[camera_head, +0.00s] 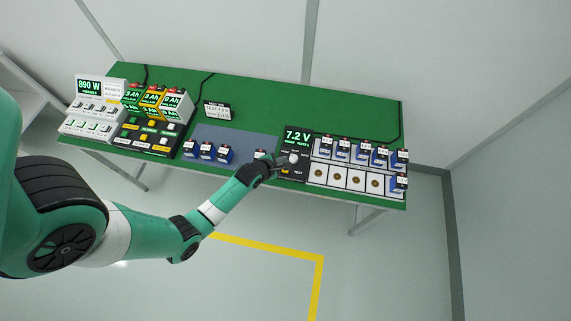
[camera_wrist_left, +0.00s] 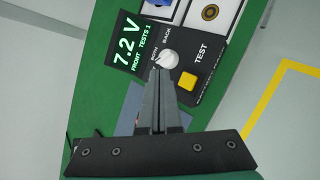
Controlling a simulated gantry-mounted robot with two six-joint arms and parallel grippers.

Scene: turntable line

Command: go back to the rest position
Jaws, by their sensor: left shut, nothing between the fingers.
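My left gripper (camera_head: 283,164) reaches over the front edge of the green table (camera_head: 300,104) at the test panel (camera_head: 298,145). In the left wrist view its fingers (camera_wrist_left: 160,100) are shut together with nothing between them. Their tips are close to the white knob (camera_wrist_left: 168,59) on the panel, and I cannot tell whether they touch it. A yellow button (camera_wrist_left: 187,81) sits beside the knob, next to the word TEST. The panel display reads 7.2 V. My right gripper does not show in either view.
A white tray (camera_head: 309,171) with several blue batteries (camera_head: 362,150) lies right of the panel. A grey mat (camera_head: 237,137) with more batteries lies left of it. Coloured Ah boxes (camera_head: 154,99) and a white 890 W unit (camera_head: 95,107) stand further left. The back right of the table is clear.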

